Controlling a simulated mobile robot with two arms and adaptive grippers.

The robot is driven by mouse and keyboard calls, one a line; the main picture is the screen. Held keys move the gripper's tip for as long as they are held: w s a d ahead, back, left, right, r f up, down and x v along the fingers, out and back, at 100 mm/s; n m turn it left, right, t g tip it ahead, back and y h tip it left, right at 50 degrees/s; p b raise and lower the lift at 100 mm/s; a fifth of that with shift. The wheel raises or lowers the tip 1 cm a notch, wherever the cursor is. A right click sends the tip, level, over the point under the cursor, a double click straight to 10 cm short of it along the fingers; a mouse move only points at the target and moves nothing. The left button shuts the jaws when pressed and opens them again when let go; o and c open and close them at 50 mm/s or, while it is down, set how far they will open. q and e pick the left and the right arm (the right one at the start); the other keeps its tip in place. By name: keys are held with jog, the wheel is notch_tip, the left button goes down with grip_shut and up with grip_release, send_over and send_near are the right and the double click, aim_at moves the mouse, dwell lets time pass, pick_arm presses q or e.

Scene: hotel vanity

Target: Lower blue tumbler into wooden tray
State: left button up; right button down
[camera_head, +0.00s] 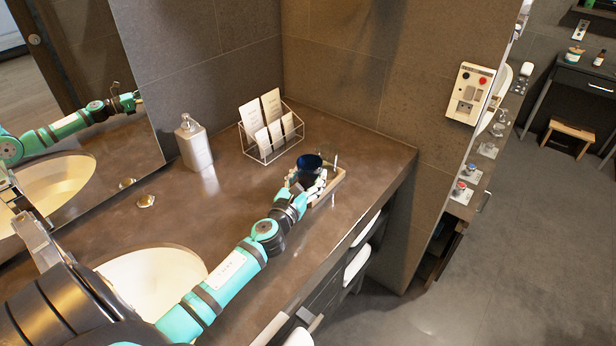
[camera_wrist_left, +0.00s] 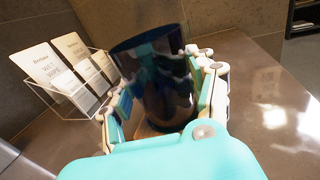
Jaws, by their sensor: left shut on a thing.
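A dark blue tumbler (camera_head: 309,165) is held in my left gripper (camera_head: 306,183) above or at the wooden tray (camera_head: 338,183) near the right end of the counter. In the left wrist view the tumbler (camera_wrist_left: 156,75) stands nearly upright, tilted slightly, between the two fingers of the left gripper (camera_wrist_left: 160,105), which press on its sides. A strip of light wood shows below it there. My right gripper is not in view.
A wire rack with cards (camera_head: 270,132) stands behind the tumbler, near the wall. A soap dispenser (camera_head: 194,143) is further left. A clear glass-like item (camera_head: 331,160) stands at the tray's far side. The counter's front edge (camera_head: 350,232) is close to the tray.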

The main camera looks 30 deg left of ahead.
pick_arm(q)
jog(key=shift+f, duration=0.25)
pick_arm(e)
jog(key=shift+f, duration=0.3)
pick_arm(q)
jog(key=o, duration=1.5)
jog(key=shift+o, duration=0.2)
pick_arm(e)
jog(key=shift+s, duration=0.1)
pick_arm(q)
jog(key=s, duration=0.4)
jog(key=s+d, duration=0.1)
jog(key=s, duration=0.3)
jog(key=s+d, duration=0.1)
jog(key=s, duration=0.3)
jog(key=shift+w+d, duration=0.1)
